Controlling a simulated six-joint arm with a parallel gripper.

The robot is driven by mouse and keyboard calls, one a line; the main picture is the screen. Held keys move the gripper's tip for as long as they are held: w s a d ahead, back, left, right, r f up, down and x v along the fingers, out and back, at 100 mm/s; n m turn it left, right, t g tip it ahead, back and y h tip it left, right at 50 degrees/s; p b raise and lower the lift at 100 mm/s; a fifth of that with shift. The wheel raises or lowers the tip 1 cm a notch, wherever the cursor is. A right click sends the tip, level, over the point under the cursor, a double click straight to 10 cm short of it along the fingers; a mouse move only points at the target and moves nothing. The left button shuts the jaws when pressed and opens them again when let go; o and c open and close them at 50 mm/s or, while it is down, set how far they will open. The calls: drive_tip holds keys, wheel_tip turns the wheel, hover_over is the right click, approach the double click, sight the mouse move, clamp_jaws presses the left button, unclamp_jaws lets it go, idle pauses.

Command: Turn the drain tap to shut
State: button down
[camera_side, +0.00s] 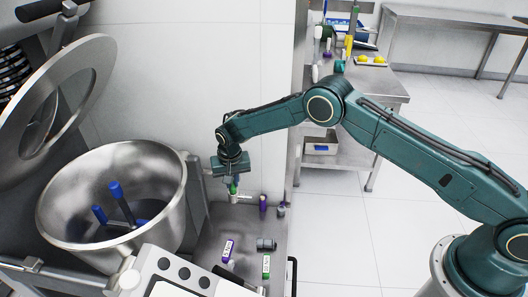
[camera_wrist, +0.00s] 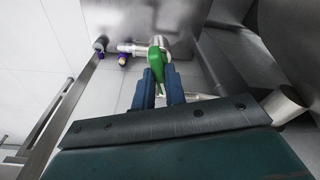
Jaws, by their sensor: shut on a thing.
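The drain tap has a green lever handle (camera_wrist: 157,60) and a silver metal body (camera_wrist: 132,47). In the wrist view the green handle sits between the two blue-grey fingers of my gripper (camera_wrist: 159,78), which is shut on it. In the side view my gripper (camera_side: 233,178) points down at the tap, right of the mixing bowl, and a bit of the green handle (camera_side: 233,188) shows below the jaws. The tap's body (camera_side: 242,197) shows just under it. The fingers partly hide the handle in the side view, and I cannot tell the valve's exact angle.
A large steel mixing bowl (camera_side: 165,190) with a blue-tipped tool inside stands left of my gripper. A purple bottle (camera_side: 263,203), labelled bottles (camera_side: 228,250) and a dark cylinder (camera_side: 266,244) are on the steel surface. A control panel (camera_side: 172,276) is in front. Open floor lies to the right.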

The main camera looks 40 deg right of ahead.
drive_tip(key=shift+r, duration=0.1)
drive_tip(key=m, duration=0.4)
drive_tip(key=shift+a, duration=0.15)
drive_tip(key=c, duration=1.3)
unclamp_jaws()
drive_tip(key=shift+r, duration=3.45)
